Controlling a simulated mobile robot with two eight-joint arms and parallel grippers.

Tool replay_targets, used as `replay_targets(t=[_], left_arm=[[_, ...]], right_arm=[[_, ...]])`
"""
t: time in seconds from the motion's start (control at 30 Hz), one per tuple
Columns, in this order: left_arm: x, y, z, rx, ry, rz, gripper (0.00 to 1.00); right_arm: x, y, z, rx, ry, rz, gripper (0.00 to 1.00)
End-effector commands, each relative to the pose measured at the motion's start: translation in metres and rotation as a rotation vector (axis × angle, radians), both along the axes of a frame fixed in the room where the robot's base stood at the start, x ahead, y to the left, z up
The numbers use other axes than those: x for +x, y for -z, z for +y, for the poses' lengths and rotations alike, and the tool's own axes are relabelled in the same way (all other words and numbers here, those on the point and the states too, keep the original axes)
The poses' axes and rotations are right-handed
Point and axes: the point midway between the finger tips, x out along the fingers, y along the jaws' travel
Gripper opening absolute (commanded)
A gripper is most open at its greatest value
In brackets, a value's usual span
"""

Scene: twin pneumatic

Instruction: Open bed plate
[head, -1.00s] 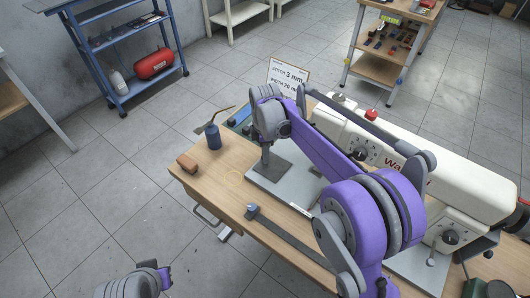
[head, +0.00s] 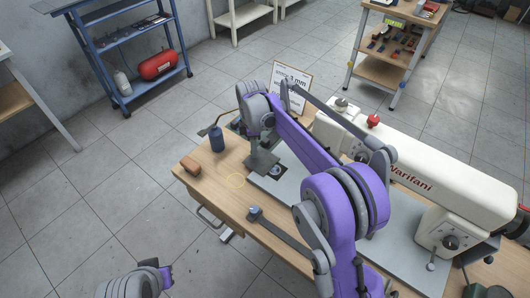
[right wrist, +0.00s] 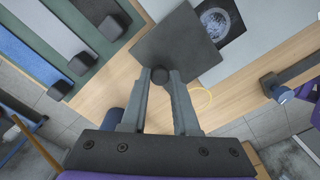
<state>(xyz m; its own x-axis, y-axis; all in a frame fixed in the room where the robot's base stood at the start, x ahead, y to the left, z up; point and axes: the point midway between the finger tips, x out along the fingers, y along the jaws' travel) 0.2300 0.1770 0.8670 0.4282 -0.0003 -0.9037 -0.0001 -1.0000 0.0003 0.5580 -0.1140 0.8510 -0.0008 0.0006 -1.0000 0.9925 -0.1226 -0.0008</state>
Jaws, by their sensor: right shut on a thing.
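The bed plate (head: 262,162) is a dark grey square slide plate with a small round knob (right wrist: 160,75). My right gripper (head: 263,143) is shut on that knob, its fingers also showing in the right wrist view (right wrist: 160,85). The plate (right wrist: 178,45) overhangs the left end of the light grey machine bed (head: 300,183). Beside it a round opening with a metal part inside (right wrist: 215,22) is uncovered, and it shows in the head view (head: 276,170) too. Part of my left arm end (head: 150,280) shows at the bottom left; its jaws are unclear.
The white sewing machine (head: 410,170) stands on the wooden table (head: 215,180). A blue oil can (head: 216,140), a brown block (head: 190,164) and a sign (head: 292,80) are near the plate. A dark strip with a knob (head: 280,233) lies along the front edge.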

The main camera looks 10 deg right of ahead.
Motion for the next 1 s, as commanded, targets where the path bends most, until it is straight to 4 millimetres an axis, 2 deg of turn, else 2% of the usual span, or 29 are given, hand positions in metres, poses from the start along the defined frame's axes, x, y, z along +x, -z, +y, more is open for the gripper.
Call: replay_targets(t=[0.1,0.2,0.57,0.6,0.73,1.0], left_arm=[[0.001,-0.008,0.0,0.0,0.0,-0.003,0.0],[0.002,-0.01,0.0,0.0,0.0,-0.004,0.0],[0.002,-0.01,0.0,0.0,0.0,-0.004,0.0],[0.002,-0.01,0.0,0.0,0.0,-0.004,0.0],[0.002,-0.01,0.0,0.0,0.0,-0.004,0.0],[0.002,-0.01,0.0,0.0,0.0,-0.004,0.0]], right_arm=[[0.018,-0.003,0.013,-0.001,-0.001,-0.002,0.0],[0.025,-0.002,0.019,-0.002,0.0,-0.002,0.0],[0.028,0.0,0.021,-0.002,0.001,-0.001,0.0],[0.028,0.0,0.021,-0.002,0.001,-0.001,0.34],[0.028,0.0,0.021,-0.002,0.001,-0.001,0.57],[0.027,0.0,0.021,-0.001,0.0,-0.001,0.59]])
